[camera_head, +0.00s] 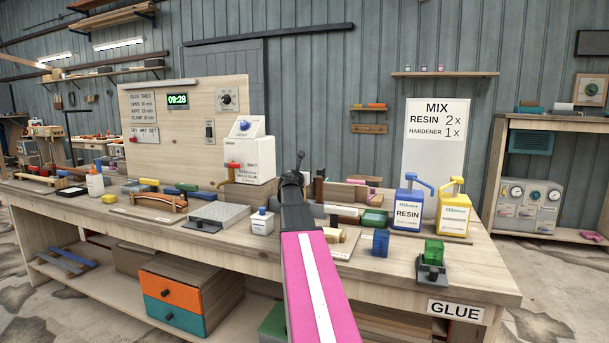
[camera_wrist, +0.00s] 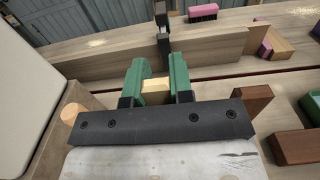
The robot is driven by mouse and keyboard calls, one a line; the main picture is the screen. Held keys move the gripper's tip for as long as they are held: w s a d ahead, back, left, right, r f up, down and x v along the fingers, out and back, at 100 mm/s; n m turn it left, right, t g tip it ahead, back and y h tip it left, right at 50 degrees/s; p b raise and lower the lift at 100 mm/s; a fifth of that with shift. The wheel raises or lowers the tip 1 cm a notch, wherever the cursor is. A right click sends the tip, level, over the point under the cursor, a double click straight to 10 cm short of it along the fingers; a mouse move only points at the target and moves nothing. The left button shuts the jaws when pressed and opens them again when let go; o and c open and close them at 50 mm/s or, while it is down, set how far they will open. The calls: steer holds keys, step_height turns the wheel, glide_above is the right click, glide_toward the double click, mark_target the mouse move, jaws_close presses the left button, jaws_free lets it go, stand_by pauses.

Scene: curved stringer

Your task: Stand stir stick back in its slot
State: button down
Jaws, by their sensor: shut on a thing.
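My gripper (camera_wrist: 156,76) shows in the wrist view with its two green fingers closed around a short pale wooden piece, which I take to be the stir stick (camera_wrist: 156,86). Only a small part of it shows; the rest is hidden by the fingers and the dark bracket. In the head view my gripper is at the end of my pink arm, over the middle of the bench, with its fingers and the stick hidden. The stick's slot cannot be made out in either view.
The workbench (camera_head: 500,289) is crowded. A white dispenser (camera_head: 248,152) stands left of my arm; the blue resin bottle (camera_head: 407,212) and yellow hardener bottle (camera_head: 454,214) stand right. In the wrist view a long wooden block (camera_wrist: 110,58) lies ahead and a red-brown block (camera_wrist: 296,147) right.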

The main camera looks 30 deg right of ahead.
steer(key=shift+f, duration=1.15)
steer(key=shift+c, duration=1.8)
jaws_free()
steer(key=shift+r, duration=0.1)
step_height(320, 180, up, 9)
